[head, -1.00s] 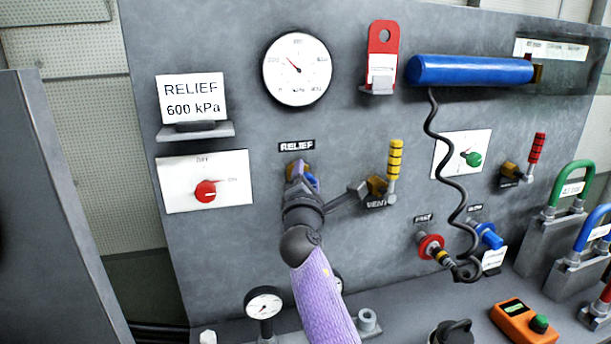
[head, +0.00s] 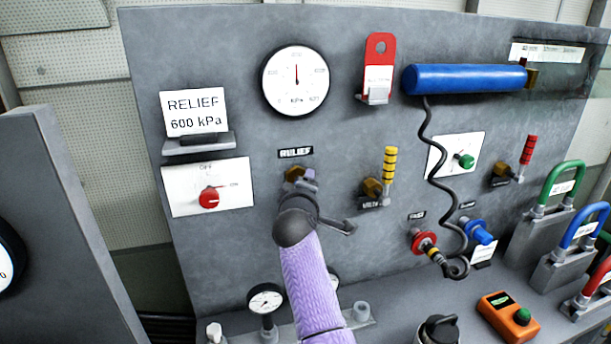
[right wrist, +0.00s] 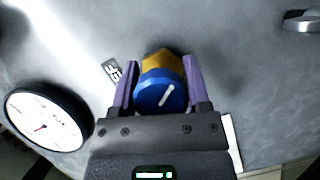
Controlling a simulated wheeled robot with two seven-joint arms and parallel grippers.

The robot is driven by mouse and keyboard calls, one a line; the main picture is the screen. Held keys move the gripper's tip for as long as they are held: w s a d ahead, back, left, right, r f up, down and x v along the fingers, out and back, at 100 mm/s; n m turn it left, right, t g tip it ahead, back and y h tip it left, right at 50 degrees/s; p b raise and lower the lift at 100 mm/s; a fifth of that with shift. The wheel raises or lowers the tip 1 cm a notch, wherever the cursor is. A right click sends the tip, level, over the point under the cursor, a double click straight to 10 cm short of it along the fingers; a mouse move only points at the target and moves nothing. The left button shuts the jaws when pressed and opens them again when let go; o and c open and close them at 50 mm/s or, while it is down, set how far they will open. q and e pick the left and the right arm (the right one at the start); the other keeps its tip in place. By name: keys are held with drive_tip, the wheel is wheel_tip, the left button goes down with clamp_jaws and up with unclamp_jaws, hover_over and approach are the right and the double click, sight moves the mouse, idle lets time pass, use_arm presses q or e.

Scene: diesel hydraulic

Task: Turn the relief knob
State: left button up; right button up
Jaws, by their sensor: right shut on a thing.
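The relief knob (right wrist: 160,92) is a round blue knob with a white line, on a brass fitting (right wrist: 160,60), in the right wrist view. My right gripper (right wrist: 160,72) has one purple finger on each side of it and is shut on it. In the head view my right gripper (head: 301,179) is at the panel under the RELIEF label (head: 295,152), and hides most of the knob. The pressure gauge (head: 296,90) above has its needle pointing about straight up. A card (head: 194,111) to the left reads RELIEF 600 kPa. My left gripper is not in view.
A yellow-handled vent valve (head: 388,172) is just right of my gripper. A red switch (head: 208,198) is on a white plate to the left. A black coiled hose (head: 434,140) hangs further right. A small gauge (head: 265,300) stands below on the bench.

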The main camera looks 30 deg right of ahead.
drive_tip(key=m+y+p, duration=0.1)
drive_tip(key=m+p, duration=0.1)
drive_tip(key=p, duration=0.1)
drive_tip(key=m+y+p, duration=0.2)
drive_tip(key=m+p, duration=0.1)
drive_tip(key=shift+a+m+g+p, duration=0.1)
drive_tip(key=shift+m+g+p, duration=0.2)
drive_tip(key=shift+g, duration=0.1)
drive_tip(key=m+y+p, duration=0.1)
drive_tip(key=m+p, duration=0.1)
drive_tip(key=shift+a+f+y+p, duration=0.1)
drive_tip(key=shift+f+y+p, duration=0.1)
drive_tip(key=shift+y+p, duration=0.2)
drive_tip(key=shift+a+f+m+y+p, duration=0.15)
drive_tip(key=shift+m+y+p, duration=0.55)
drive_tip(key=shift+m, duration=0.4)
drive_tip(key=o, duration=1.3)
